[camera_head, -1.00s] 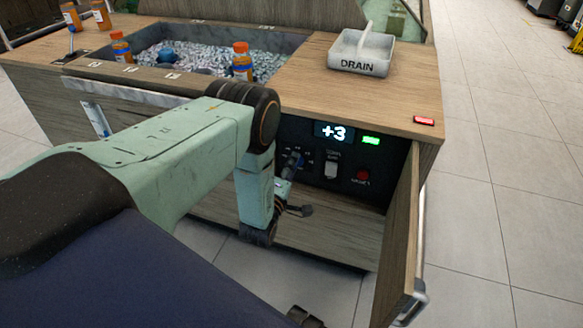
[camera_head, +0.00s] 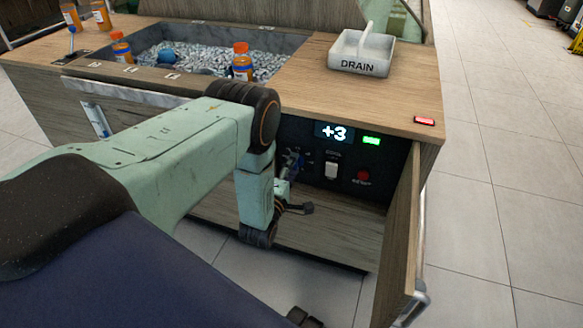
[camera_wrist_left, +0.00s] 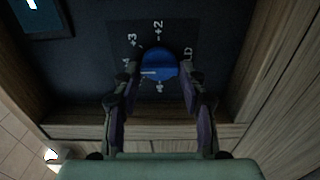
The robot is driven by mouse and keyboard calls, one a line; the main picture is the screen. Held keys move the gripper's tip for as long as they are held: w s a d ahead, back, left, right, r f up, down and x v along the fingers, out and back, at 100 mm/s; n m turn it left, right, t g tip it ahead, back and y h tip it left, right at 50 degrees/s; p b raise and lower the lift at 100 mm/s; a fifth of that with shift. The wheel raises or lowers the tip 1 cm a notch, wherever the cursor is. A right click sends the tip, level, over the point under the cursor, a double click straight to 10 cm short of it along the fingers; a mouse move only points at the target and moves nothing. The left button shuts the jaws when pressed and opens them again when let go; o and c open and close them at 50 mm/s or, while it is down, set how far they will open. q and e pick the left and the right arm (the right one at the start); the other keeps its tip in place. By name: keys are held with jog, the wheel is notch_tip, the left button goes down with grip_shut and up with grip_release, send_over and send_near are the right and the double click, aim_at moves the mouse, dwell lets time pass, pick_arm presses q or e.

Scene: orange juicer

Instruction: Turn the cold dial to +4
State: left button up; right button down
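The blue cold dial (camera_wrist_left: 160,64) sits on the dark panel, with printed marks including +2 and +3 around it. A pale line shows on its left part. In the head view, the display (camera_head: 334,132) reads +3. My left gripper (camera_wrist_left: 160,72) has one finger on each side of the dial, with the tips close to its rim. Whether they press on it cannot be told. In the head view, my left gripper (camera_head: 289,176) reaches to the panel's left part, and my arm hides part of the dial area.
A green light (camera_head: 371,141), a white switch (camera_head: 331,171) and a red button (camera_head: 362,175) are right of the dial. An open wooden door (camera_head: 402,235) bounds the panel's right side. A white DRAIN tray (camera_head: 361,54) stands on the counter (camera_head: 300,80).

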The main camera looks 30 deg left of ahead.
pick_arm(q)
jog(key=o, duration=0.3)
jog(key=shift+o, duration=0.2)
jog(key=v, duration=1.2)
jog(key=shift+r, duration=0.1)
